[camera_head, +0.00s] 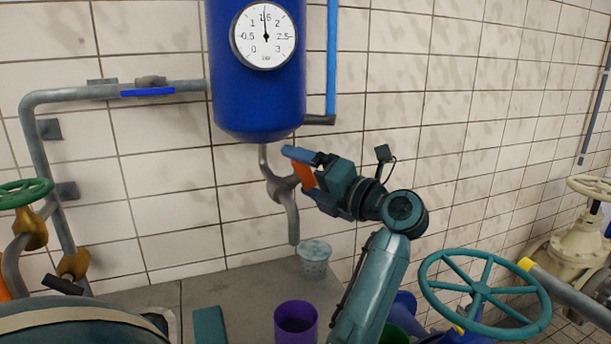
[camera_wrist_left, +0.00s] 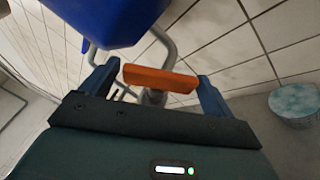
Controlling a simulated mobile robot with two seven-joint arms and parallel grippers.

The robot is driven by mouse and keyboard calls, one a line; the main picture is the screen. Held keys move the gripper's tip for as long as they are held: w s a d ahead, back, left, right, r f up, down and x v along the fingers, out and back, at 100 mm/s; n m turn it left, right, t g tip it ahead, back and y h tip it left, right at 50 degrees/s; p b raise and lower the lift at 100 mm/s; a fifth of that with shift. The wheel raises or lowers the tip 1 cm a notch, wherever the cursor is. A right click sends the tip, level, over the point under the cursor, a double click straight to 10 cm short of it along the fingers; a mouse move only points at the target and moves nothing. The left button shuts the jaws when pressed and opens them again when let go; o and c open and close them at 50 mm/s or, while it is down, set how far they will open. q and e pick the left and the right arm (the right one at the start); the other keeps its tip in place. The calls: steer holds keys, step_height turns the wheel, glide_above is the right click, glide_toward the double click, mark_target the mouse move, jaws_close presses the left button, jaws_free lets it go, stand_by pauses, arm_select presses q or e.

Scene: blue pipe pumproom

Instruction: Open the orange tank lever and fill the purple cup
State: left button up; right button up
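The orange lever (camera_head: 303,176) sits on the grey outlet pipe (camera_head: 293,218) under the blue tank (camera_head: 257,110). My left gripper (camera_head: 298,172) is at the lever, its blue fingers apart on either side of it. In the left wrist view the orange lever (camera_wrist_left: 160,80) spans most of the gap between the fingers; firm contact cannot be told. The purple cup (camera_head: 296,324) stands upright on the grey surface at the bottom, nearer than the pipe outlet and not under it. My right gripper is not in view.
A pale speckled cup (camera_head: 314,258) stands near the pipe's lower end; it also shows in the left wrist view (camera_wrist_left: 296,103). A teal block (camera_head: 209,327) lies left of the purple cup. A green cup (camera_head: 393,334) is partly hidden by my arm. A teal handwheel (camera_head: 484,290) stands right.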

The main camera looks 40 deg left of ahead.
arm_select(q)
steer(key=shift+o, duration=0.5)
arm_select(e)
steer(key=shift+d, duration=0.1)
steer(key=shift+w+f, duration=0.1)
arm_select(q)
steer(key=shift+d+f, duration=0.1)
steer(key=shift+d, duration=0.25)
steer(key=d+b, duration=0.2)
steer(key=d, duration=1)
steer(key=shift+d+f, duration=0.2)
steer(key=shift+f, duration=0.1)
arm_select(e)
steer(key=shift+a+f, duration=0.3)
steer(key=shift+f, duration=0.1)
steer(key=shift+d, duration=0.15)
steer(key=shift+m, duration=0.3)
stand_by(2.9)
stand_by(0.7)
